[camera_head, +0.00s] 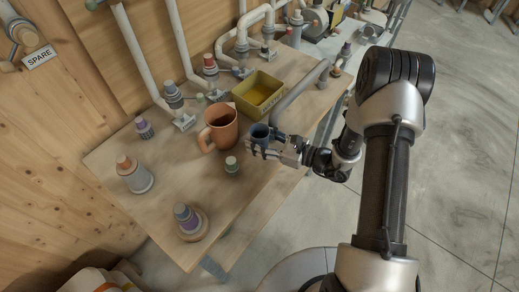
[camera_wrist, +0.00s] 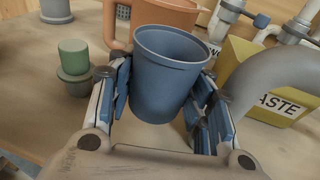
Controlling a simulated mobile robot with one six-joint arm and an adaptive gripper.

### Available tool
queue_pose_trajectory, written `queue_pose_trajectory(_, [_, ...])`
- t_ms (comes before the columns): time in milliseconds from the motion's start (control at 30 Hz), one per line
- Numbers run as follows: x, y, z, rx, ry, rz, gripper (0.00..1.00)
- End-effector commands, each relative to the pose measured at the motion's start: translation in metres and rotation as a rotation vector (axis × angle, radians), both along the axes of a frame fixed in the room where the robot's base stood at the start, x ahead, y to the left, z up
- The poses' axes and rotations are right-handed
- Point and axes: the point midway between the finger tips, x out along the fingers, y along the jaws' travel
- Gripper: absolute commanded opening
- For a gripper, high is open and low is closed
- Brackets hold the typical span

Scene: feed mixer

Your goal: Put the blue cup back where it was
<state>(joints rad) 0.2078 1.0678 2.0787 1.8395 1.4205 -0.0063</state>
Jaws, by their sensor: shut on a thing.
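The blue cup (camera_head: 259,134) is upright between the fingers of my gripper (camera_head: 272,143), near the right edge of the wooden table. In the wrist view the blue cup (camera_wrist: 168,75) fills the space between the blue-padded fingers of my gripper (camera_wrist: 163,100). The gripper is shut on the cup's sides. The cup's underside is hidden, so I cannot tell whether it touches the table. A larger orange mug (camera_head: 220,127) stands just left of the cup, and in the wrist view the orange mug (camera_wrist: 168,14) is right behind it.
A small green-topped piece (camera_head: 231,164) stands near the cup. A yellow WASTE box (camera_head: 257,94) stands behind, with a thick grey pipe (camera_head: 301,86) to its right. Several stacked knobs, such as this orange-topped one (camera_head: 134,174), stand at left. The table's front middle is clear.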

Motion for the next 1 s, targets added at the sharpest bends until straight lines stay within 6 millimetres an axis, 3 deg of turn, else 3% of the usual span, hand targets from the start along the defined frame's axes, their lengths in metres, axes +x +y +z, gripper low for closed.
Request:
queue_pose_trajectory(300, [0.000, 0.000, -0.041, 0.001, 0.002, 0.000, 0.20])
queue_pose_trajectory(733, [0.000, 0.000, -0.048, 0.000, 0.000, 0.000, 0.20])
queue_pose_trajectory(767, [0.000, 0.000, -0.046, 0.000, 0.000, 0.000, 0.48])
queue_pose_trajectory(867, [0.000, 0.000, -0.046, 0.000, 0.000, 0.000, 0.55])
queue_pose_trajectory(1000, [0.000, 0.000, -0.046, 0.000, 0.000, 0.000, 0.55])
